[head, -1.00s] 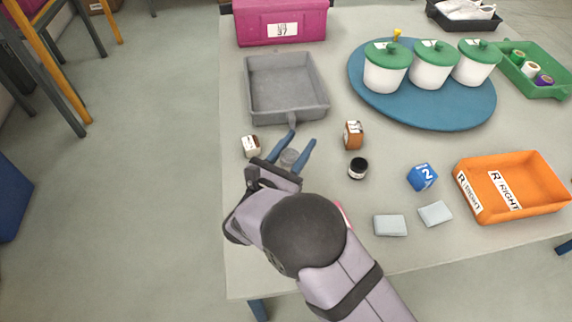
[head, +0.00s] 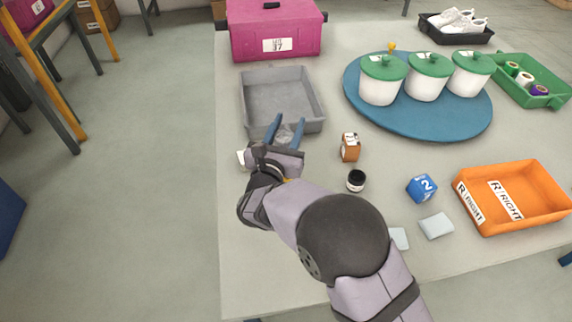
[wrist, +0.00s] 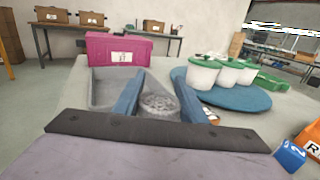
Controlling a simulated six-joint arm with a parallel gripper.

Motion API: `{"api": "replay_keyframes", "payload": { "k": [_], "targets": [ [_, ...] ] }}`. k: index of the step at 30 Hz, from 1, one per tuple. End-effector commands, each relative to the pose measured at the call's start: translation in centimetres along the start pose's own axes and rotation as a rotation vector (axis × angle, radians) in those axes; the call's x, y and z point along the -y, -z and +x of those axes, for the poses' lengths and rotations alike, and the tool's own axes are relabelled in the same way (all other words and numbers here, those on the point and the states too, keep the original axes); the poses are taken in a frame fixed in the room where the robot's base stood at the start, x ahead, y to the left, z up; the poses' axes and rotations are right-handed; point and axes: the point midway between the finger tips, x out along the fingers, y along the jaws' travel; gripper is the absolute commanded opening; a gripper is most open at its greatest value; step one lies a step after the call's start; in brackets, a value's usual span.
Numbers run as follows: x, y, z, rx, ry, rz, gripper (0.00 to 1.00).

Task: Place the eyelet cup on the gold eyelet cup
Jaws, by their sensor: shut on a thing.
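My gripper (head: 289,119) is shut on a small grey cup (head: 284,136). The wrist view shows the cup (wrist: 159,104) between the two blue fingers, with a speckled pattern of small pieces in its top. The cup is held upright over the near edge of the grey tray (head: 322,125); its height above the table is hard to tell. No gold cup shows clearly. A small gold-yellow thing (head: 391,46) shows behind the left white pot, too hidden to name.
Lidded white pots (head: 380,90) stand on a blue oval board (head: 420,128). A brown-labelled bottle (head: 350,147), black jar (head: 356,181) and blue cube (head: 421,188) stand right of my gripper. An orange tray (head: 520,223) lies farther right, a pink box (head: 275,28) behind.

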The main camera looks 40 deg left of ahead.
Motion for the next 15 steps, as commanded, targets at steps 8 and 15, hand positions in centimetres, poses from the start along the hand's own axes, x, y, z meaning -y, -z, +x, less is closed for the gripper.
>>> {"api": "replay_keyframes", "payload": {
  "k": [8,15],
  "targets": [
    [0.0,4.3,0.0,-0.002,0.001,-0.002,0.12],
    [0.0,5.5,0.0,0.002,0.001,0.001,0.12]
  ]
}}
